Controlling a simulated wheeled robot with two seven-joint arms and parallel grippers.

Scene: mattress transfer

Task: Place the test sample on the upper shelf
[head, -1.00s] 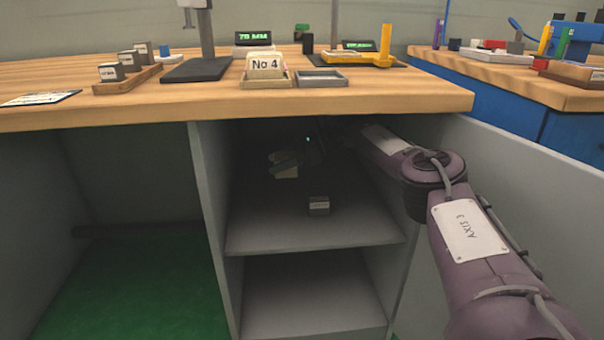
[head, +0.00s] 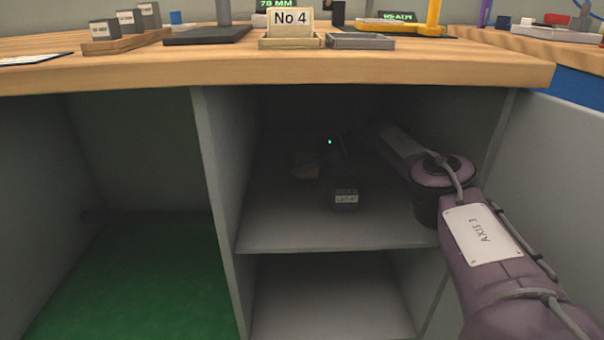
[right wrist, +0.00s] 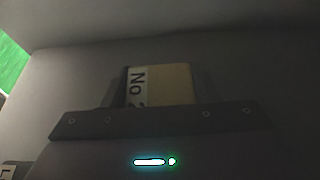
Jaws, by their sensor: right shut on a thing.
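The test sample (head: 305,168) is a pale yellow block with a white label, inside the dim upper compartment of the cabinet. In the right wrist view the block (right wrist: 170,85) shows "No" and a partly hidden figure. My right gripper (head: 317,164) is shut on it, over the upper shelf (head: 290,228); its jaws (right wrist: 158,92) show dark around the block. Whether the block touches the shelf is too dark to tell. My left gripper is not in view.
A small grey labelled block (head: 346,199) stands on the upper shelf, near my arm. A lower shelf (head: 330,300) is empty. Above, the wooden worktop (head: 300,68) holds a "No 4" block (head: 290,22) and an empty grey tray (head: 360,41). A divider (head: 218,190) bounds the left.

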